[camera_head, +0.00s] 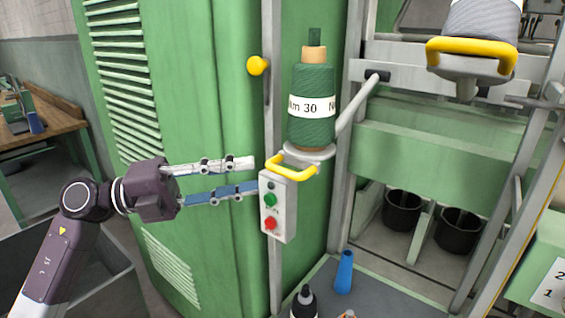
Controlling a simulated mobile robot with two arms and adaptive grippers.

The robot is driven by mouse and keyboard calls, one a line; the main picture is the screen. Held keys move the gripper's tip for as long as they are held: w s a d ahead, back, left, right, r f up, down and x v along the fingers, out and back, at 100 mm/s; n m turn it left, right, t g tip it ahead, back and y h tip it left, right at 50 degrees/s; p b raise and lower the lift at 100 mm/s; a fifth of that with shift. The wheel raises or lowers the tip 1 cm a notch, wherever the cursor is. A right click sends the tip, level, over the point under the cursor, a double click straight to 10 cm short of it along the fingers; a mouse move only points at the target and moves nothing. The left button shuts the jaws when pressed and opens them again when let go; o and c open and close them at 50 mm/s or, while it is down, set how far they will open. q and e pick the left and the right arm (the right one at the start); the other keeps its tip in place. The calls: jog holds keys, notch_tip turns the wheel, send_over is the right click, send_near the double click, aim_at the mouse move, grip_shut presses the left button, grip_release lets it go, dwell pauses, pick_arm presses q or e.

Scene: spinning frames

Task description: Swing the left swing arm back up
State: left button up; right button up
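The left swing arm (355,108) slopes down and left from a dark pivot on the machine frame. Its round plate (318,154) carries an upright green yarn bobbin (312,78) with a white label reading "Nm 30". A yellow handle (292,170) sticks out at the front of the plate. My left gripper (256,175) comes in from the left with its white and blue fingers apart. Its fingertips are close to the left end of the handle, and nothing shows between them. Whether they touch the handle is unclear. My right gripper is not in view.
A control box (278,206) with green and red buttons sits just below the handle. A yellow knob (258,66) is on the green cabinet (210,80). Another swing arm with a yellow handle (470,50) is raised at right. A blue tube (344,272) stands below.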

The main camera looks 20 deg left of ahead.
aim_at(281, 171)
pick_arm(q)
jog(key=x, duration=0.1)
jog(key=p+x, duration=0.2)
jog(key=x, duration=0.1)
jog(key=shift+s+d+r, duration=0.2)
jog(key=shift+s+r, duration=0.1)
jog(key=shift+r, duration=0.1)
jog(key=shift+w+d+f+p, duration=0.1)
jog(key=shift+w+d+p, duration=0.25)
jog(key=shift+w+d, duration=0.4)
jog(key=shift+d, duration=0.45)
jog(key=shift+f, duration=0.1)
jog(key=c, duration=0.6)
grip_shut()
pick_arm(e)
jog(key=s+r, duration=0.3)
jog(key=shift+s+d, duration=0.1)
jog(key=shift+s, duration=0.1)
